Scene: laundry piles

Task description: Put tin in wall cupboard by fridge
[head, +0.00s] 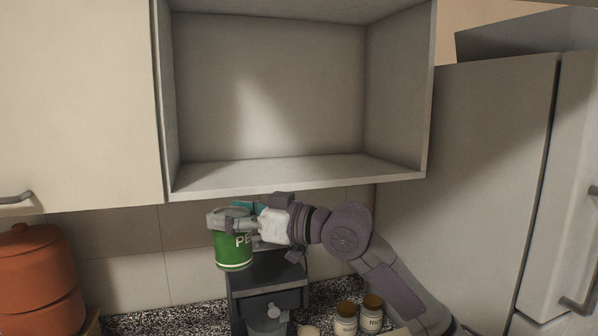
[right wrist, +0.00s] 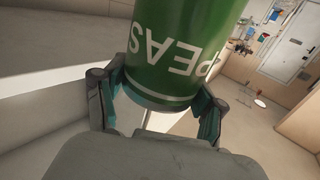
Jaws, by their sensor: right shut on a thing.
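A green tin with white "PEAS" lettering (head: 234,251) is held in my right gripper (head: 232,222), below the front edge of the wall cupboard. In the right wrist view the tin (right wrist: 180,50) sits between both fingers (right wrist: 160,105), which are shut on it. The tin is roughly upright in the head view. The open wall cupboard (head: 300,178) is empty and stands left of the fridge (head: 480,150). My left gripper is not in view.
A closed cupboard door (head: 80,100) adjoins on the left. Orange pots (head: 38,275) stand at lower left. A dark appliance (head: 266,285) is below the tin, with small jars (head: 345,318) on the speckled counter (head: 165,320). The cupboard interior is free.

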